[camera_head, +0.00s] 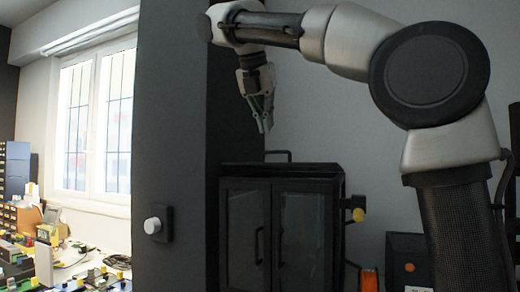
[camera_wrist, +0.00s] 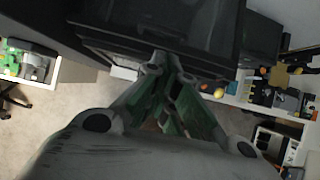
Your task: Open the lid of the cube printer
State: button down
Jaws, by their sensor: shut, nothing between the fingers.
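The cube printer (camera_head: 232,184) is a black box with two glass-panelled front doors, each with a dark handle. Its flat lid carries a thin bar handle (camera_head: 278,153) on top, and the lid looks down. My gripper (camera_head: 265,129) points downward above the lid handle, apart from it in the head view. The fingers are shut and empty. In the wrist view, my gripper (camera_wrist: 163,66) reaches toward the dark printer top (camera_wrist: 170,25), and the lid handle cannot be made out there.
A dark pillar with a pale knob (camera_head: 152,225) stands left of the printer. A yellow knob (camera_head: 358,215) and an orange spool (camera_head: 369,280) sit at its right. A cluttered bench (camera_head: 90,265) lies under the window. Open air surrounds my gripper above the lid.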

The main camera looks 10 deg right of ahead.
aim_at(275, 165)
jog(key=x, duration=0.9)
jog(key=shift+w+d+f, duration=0.1)
jog(key=shift+w+f, duration=0.05)
jog(key=shift+f, duration=0.2)
